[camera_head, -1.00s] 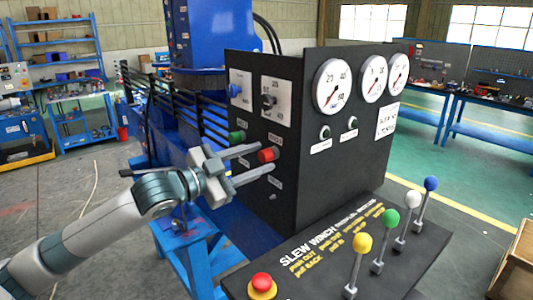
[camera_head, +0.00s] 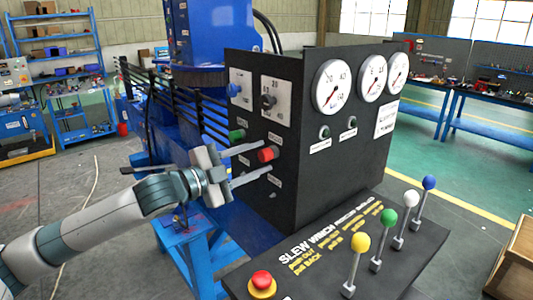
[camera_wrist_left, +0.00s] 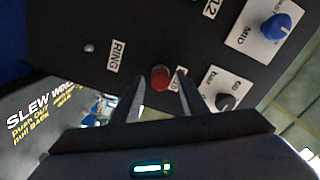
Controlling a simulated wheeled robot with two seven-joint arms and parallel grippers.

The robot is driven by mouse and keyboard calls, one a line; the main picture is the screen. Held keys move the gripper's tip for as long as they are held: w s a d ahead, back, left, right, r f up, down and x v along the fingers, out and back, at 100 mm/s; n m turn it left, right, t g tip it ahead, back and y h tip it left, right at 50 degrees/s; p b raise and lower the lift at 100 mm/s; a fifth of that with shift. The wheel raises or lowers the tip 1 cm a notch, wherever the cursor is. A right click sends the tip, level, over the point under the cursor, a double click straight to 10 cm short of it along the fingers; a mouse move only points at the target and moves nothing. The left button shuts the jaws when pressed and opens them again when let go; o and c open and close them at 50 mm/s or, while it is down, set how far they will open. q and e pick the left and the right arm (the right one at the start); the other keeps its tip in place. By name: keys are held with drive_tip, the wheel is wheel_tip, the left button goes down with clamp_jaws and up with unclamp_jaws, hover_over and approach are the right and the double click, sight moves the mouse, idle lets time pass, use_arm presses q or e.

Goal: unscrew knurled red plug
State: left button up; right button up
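The knurled red plug (camera_head: 267,154) sits on the left side face of the black control panel (camera_head: 318,165). It also shows in the left wrist view (camera_wrist_left: 160,77) as a red round knob. My left gripper (camera_head: 266,156) is open, its two fingers pointing at the panel face, one above and one below the plug. In the left wrist view the fingertips (camera_wrist_left: 161,79) stand on either side of the plug, with a gap at each side. The plug's contact with the panel is partly hidden. My right gripper is not in view.
A green plug (camera_head: 237,135) sits just above and left of the red one. A blue knob (camera_head: 233,90) and a black knob (camera_head: 268,101) are higher up. Below are a red mushroom button (camera_head: 262,281) and several levers with coloured balls, including a yellow one (camera_head: 360,242).

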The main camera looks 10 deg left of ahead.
use_arm(q)
drive_tip(key=shift+r+p, duration=0.1)
drive_tip(key=shift+p, duration=0.2)
idle(0.4)
clamp_jaws()
drive_tip(key=shift+s, duration=0.1)
idle(0.4)
drive_tip(key=n+p, duration=0.2)
drive_tip(key=n, duration=0.1)
drive_tip(key=shift+n, duration=1.1)
